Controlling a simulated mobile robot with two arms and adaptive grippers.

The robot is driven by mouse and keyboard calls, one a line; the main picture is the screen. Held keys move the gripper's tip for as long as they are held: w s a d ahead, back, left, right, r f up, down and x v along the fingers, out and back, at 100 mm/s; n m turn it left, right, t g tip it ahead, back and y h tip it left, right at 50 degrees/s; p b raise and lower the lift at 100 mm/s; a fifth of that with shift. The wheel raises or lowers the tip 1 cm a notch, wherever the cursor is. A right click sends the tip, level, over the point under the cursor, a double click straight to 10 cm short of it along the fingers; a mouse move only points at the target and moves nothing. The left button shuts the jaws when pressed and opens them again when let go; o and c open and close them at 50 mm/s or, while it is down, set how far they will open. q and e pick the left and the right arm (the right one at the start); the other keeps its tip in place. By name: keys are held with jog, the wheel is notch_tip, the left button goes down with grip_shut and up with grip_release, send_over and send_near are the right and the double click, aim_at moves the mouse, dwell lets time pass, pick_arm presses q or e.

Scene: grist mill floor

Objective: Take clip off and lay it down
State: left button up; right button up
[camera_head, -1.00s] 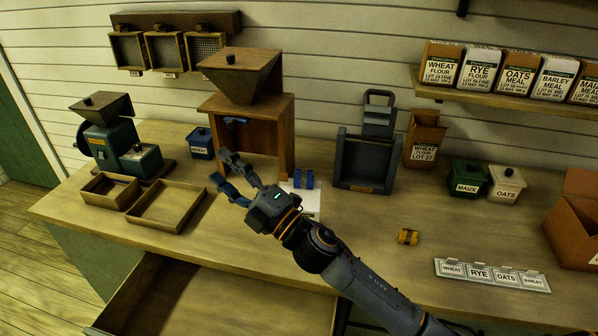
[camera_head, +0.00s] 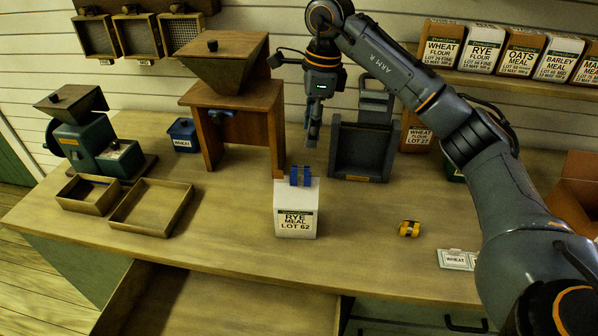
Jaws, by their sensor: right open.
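A blue clip (camera_head: 300,176) sits on the top of a white paper bag (camera_head: 296,212) labelled RYE MEAL LOT 62, which stands upright on the bench. My right gripper (camera_head: 312,140) points down above the clip and a little to its right in the picture, apart from it. Its fingers are seen nearly edge-on; it is open and holds nothing. My left gripper is out of view.
A yellow clip-like piece (camera_head: 409,229) lies on the bench (camera_head: 240,240) to the right. Wooden trays (camera_head: 152,207) lie left. Bare bench surrounds the bag.

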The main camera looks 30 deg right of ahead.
aim_at(301, 167)
jog(key=f, duration=0.2)
jog(key=f+p, duration=0.1)
jog(key=f, duration=0.1)
jog(key=a+f, duration=0.1)
jog(key=f, duration=0.2)
jog(key=shift+w, duration=0.2)
jog(key=shift+a+f+p, duration=0.1)
jog(key=shift+f+p, duration=0.4)
jog(key=shift+p, duration=0.2)
jog(key=f, duration=0.1)
jog(key=f+p, duration=0.1)
jog(key=f, duration=0.1)
jog(key=shift+w+a+f+p, duration=0.25)
jog(key=shift+w+f+p, duration=0.05)
jog(key=shift+w+p, duration=0.1)
jog(key=shift+f, duration=0.45)
jog(key=c, duration=0.9)
